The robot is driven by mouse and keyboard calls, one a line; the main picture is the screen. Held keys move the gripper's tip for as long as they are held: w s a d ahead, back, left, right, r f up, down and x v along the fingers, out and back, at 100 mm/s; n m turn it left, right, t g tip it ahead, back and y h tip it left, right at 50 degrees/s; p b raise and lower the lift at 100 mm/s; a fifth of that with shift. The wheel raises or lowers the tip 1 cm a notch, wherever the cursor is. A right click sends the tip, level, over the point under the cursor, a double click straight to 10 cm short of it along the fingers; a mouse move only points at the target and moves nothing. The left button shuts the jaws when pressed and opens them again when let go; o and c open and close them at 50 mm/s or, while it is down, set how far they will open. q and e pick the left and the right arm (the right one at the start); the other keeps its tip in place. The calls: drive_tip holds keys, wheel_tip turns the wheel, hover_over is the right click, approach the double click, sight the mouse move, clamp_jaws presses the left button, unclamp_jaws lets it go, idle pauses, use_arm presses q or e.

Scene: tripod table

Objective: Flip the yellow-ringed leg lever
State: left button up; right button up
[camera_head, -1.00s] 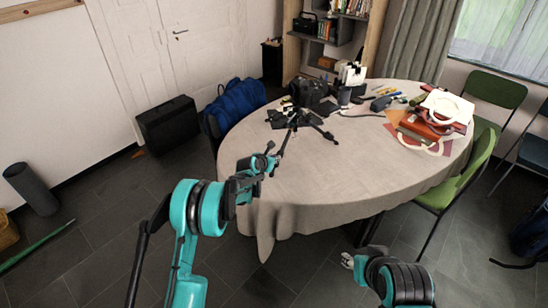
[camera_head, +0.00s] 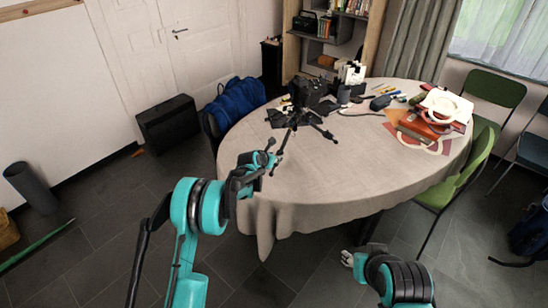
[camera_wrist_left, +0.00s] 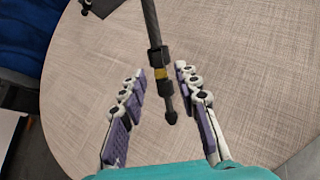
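A black tripod (camera_head: 295,122) stands on the oval table, with its legs spread. In the left wrist view one tripod leg (camera_wrist_left: 152,25) comes down from the top, with a yellow ring (camera_wrist_left: 160,73) between dark collars and a dark foot near the cloth. My left gripper (camera_head: 272,155) is at the near left part of the table, beside the near leg. In the left wrist view the left gripper (camera_wrist_left: 158,76) is open, with the yellow-ringed part between its fingertips and apart from both.
The table (camera_head: 330,185) has a pale cloth and is clear in the middle and front. A camera bag (camera_head: 310,92) stands behind the tripod. Books and a white ring-shaped thing (camera_head: 447,105) lie at the right. A green chair (camera_head: 460,175) stands at the right edge.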

use_arm(q)
drive_tip(key=v, duration=1.2)
drive_tip(key=shift+w, duration=0.1)
